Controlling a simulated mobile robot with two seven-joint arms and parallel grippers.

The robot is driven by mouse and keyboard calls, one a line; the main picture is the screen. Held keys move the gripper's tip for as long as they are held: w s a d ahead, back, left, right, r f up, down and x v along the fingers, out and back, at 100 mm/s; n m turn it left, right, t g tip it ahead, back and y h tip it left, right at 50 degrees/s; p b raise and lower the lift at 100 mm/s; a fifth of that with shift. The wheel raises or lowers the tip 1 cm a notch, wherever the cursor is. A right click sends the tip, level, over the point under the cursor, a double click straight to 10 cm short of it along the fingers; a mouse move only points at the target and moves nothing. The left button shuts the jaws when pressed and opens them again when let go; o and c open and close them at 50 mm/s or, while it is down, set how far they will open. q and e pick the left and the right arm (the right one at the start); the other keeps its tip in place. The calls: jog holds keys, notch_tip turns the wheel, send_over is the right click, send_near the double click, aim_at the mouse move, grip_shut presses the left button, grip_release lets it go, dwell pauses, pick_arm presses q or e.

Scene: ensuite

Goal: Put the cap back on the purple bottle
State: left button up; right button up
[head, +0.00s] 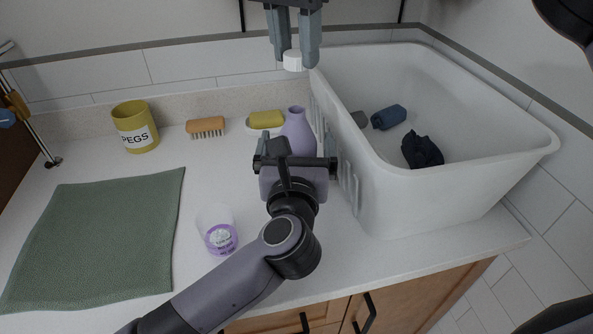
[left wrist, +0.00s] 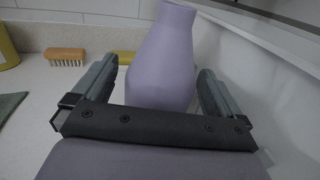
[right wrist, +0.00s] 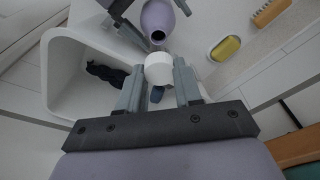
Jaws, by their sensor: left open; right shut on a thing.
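The purple bottle (head: 297,130) stands upright on the counter beside the white tub, its top uncapped. Its dark open mouth shows in the right wrist view (right wrist: 157,36). My left gripper (head: 297,150) is open, with its fingers on either side of the bottle; in the left wrist view the bottle (left wrist: 162,65) stands between the fingers, with gaps visible on both sides. My right gripper (head: 295,55) is shut on the white cap (head: 292,61) and holds it above the bottle. The cap (right wrist: 158,68) also shows between the fingertips in the right wrist view.
The white tub (head: 440,200) with dark cloth items stands close at the right. A clear cup with a purple label (head: 218,232), a green cloth (head: 95,240), a yellow peg pot (head: 135,127), a brush (head: 205,126) and a yellow sponge (head: 266,119) are on the counter.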

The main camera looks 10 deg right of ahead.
pick_arm(q)
jog(key=c, duration=1.5)
pick_arm(e)
send_over(297, 109)
jog(key=shift+s+a+f, duration=0.1)
jog(key=shift+s+f, duration=0.05)
jog(key=shift+f, duration=2.35)
jog(key=shift+f, duration=0.9)
jog(key=shift+f, duration=0.55)
